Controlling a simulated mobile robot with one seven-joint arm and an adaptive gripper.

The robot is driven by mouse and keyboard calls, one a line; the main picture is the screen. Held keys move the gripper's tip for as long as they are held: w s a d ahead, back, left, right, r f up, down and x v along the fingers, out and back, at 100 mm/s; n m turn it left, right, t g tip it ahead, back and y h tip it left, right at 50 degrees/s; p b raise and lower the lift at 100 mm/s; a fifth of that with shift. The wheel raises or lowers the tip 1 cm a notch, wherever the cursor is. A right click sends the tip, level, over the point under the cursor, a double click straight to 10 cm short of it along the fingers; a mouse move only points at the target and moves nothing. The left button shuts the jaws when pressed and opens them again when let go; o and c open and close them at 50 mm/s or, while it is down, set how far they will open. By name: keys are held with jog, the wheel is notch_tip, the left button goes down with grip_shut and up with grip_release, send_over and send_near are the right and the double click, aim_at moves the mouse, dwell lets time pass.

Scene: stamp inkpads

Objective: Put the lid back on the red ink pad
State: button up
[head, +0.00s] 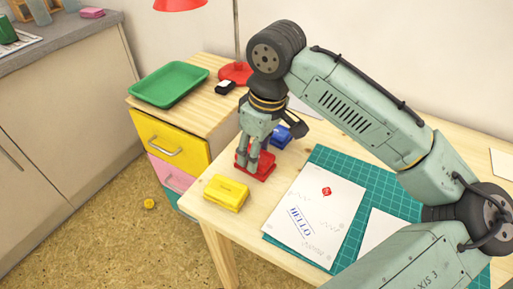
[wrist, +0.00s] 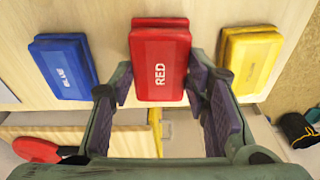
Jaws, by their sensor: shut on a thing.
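The red ink pad (head: 264,168) is on the wooden table under my gripper (head: 250,164). In the wrist view, its red lid (wrist: 160,50), marked RED, lies between my two fingers, and my gripper (wrist: 160,92) is shut on it. The lid appears level and lined up with the fingers. The lid hides the pad's base from the wrist camera, and my fingers partly cover the pad in the head view. I cannot tell whether the lid is fully seated.
A blue ink pad (head: 281,136) and a yellow ink pad (head: 226,193) stand on either side of the red one. A green cutting mat (head: 378,194) with stamped paper (head: 318,212) lies to the right. A green tray (head: 169,84) sits on the drawer cabinet.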

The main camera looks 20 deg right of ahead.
jog(key=shift+f+p, duration=0.3)
jog(key=shift+f, duration=0.25)
dwell(2.1)
jog(key=o, duration=0.9)
jog(key=shift+o, duration=0.4)
jog(key=o, duration=0.3)
jog(key=shift+o, duration=0.2)
jog(key=shift+r, duration=0.1)
jog(key=shift+r+p, duration=3.4)
jog(key=shift+r, duration=0.05)
jog(key=shift+c, duration=0.4)
